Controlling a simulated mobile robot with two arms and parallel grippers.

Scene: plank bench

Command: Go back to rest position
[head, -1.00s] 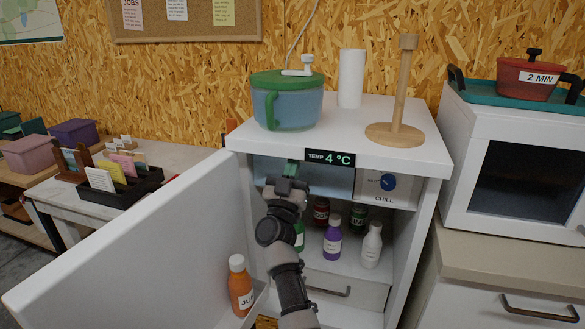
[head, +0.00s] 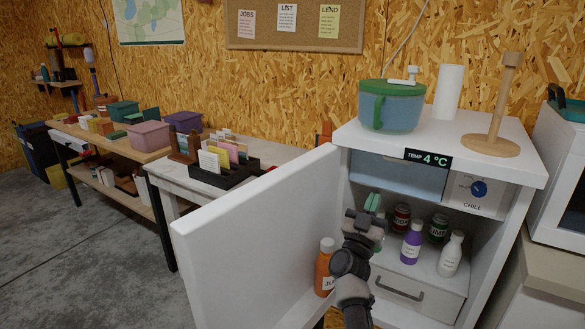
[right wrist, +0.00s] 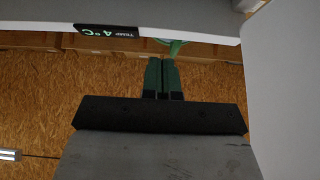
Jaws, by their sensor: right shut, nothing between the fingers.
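My right gripper (head: 372,204) is in front of the open fridge, near the hinge side of its door. Its green fingers are together with nothing between them; they also show shut in the right wrist view (right wrist: 161,77). The white fridge (head: 525,165) stands with its door (head: 255,240) swung wide open to the left. Inside are a purple bottle (head: 412,245), a white bottle (head: 451,256), a red can (head: 401,219) and a green can (head: 438,229). An orange juice bottle (head: 324,268) stands on the door's inner side. My left gripper is not in view.
A green-lidded pot (head: 392,108), a white cylinder (head: 448,92) and a wooden stand (head: 490,145) are on the fridge top. A side table with a black card tray (head: 222,178) stands behind the door. Grey floor (head: 95,250) is clear at left.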

